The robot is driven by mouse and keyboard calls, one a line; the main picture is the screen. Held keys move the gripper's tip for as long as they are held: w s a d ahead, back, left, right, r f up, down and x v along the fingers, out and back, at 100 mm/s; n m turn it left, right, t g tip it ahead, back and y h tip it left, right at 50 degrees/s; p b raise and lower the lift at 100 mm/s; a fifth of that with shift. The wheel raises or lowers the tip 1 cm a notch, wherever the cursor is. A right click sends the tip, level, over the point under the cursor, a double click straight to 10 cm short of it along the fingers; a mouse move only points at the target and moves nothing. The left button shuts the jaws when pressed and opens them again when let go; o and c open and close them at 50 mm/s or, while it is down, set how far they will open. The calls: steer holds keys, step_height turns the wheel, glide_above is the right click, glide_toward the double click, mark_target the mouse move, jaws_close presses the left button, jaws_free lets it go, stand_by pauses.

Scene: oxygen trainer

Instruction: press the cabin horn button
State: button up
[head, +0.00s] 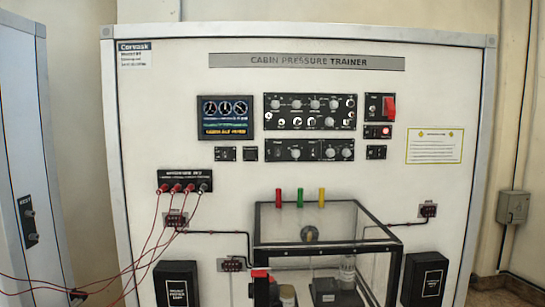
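The cabin pressure trainer panel (200,115) stands upright and faces me. Several small controls sit on it, and their labels are too small to read, so I cannot tell which is the cabin horn button. A small module with a lit red round spot (386,132) sits at the right, below a red guarded switch (389,107). A small square black control (250,154) and a small dark module (225,154) sit under the display. Another small dark module (376,152) is at the right. My gripper is not in view.
A display (225,118) shows dials and an amber line. Dark knob panels (310,111) (309,150) are beside it. A clear-sided box (325,222) juts out below. Red cables (150,245) hang from a jack block at the left. A grey cabinet (22,130) stands at far left.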

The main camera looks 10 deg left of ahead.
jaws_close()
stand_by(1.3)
